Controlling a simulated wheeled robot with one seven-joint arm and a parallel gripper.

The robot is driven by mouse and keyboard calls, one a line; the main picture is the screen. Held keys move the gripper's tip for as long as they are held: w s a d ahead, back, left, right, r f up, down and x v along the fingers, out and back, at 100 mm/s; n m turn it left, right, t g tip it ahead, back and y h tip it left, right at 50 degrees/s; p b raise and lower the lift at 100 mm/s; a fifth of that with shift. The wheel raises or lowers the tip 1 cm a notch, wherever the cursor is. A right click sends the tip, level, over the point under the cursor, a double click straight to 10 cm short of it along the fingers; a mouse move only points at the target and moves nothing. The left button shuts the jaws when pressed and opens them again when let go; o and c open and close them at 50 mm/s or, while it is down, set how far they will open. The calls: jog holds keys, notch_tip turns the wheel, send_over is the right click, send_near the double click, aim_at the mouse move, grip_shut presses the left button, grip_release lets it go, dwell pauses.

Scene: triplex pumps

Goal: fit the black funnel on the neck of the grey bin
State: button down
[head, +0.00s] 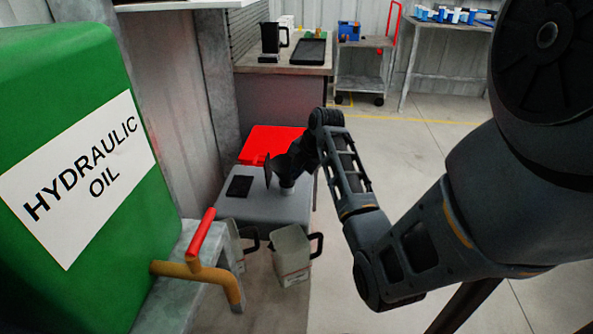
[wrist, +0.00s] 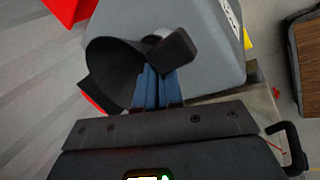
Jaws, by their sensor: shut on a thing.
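The black funnel (head: 268,171) is in my gripper (head: 283,168), tilted with its wide mouth to the left in the head view. In the wrist view the funnel (wrist: 113,75) shows its open mouth, and the blue fingers of my gripper (wrist: 157,86) are shut on it. A black block-like part sticks out past the fingers; I cannot tell whether it belongs to the funnel. The grey bin (head: 262,206) is below my gripper and also fills the top middle of the wrist view (wrist: 212,70). Contact between funnel and neck cannot be seen.
A black flat piece (head: 240,186) lies on the bin's top. A red bin (head: 268,143) stands behind. White jugs with black handles (head: 291,254) stand in front. A green oil tank (head: 75,150) with a red-handled tap (head: 201,232) is at left. Open floor lies right.

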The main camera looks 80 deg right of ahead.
jog(key=shift+f, duration=0.35)
jog(key=c, duration=1.2)
grip_release()
jog(key=shift+r, duration=0.15)
jog(key=v, duration=0.7)
jog(key=shift+s+a+r+p, duration=0.1)
jog(key=shift+r+p, duration=0.15)
jog(key=shift+p, duration=0.1)
